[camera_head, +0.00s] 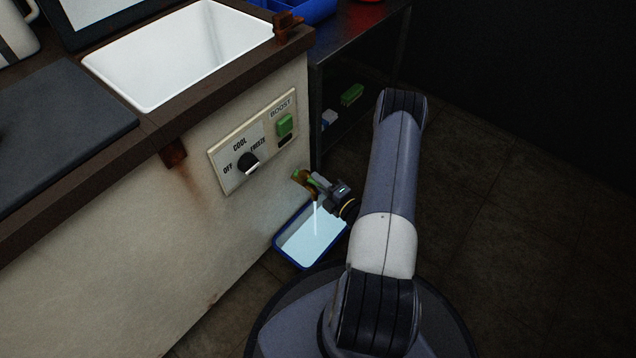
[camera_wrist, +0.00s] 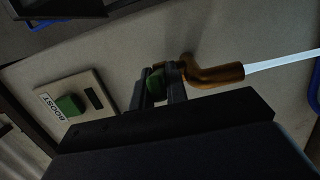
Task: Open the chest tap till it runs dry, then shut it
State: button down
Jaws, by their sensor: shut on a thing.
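The chest tap (camera_head: 301,176) is a brass spout with a green handle low on the chest's side. A pale stream runs from it into a blue tray (camera_head: 281,245) on the floor, which holds light-coloured liquid. In the wrist view the brass spout (camera_wrist: 215,74) shows with the stream leaving its mouth. My gripper (camera_head: 318,182) is at the tap, and in the wrist view its fingers (camera_wrist: 160,85) are shut on the green tap handle (camera_wrist: 155,84). Part of the handle is hidden between the fingers.
The chest (camera_head: 130,260) carries a control panel (camera_head: 218,173) with a black dial and a green BOOST switch (camera_head: 285,126). A white basin (camera_head: 180,55) is set in its top. A dark shelf unit (camera_head: 360,45) stands behind right. The floor at right is clear.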

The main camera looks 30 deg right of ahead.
dwell(0.3)
jog(key=c, duration=1.4)
grip_release()
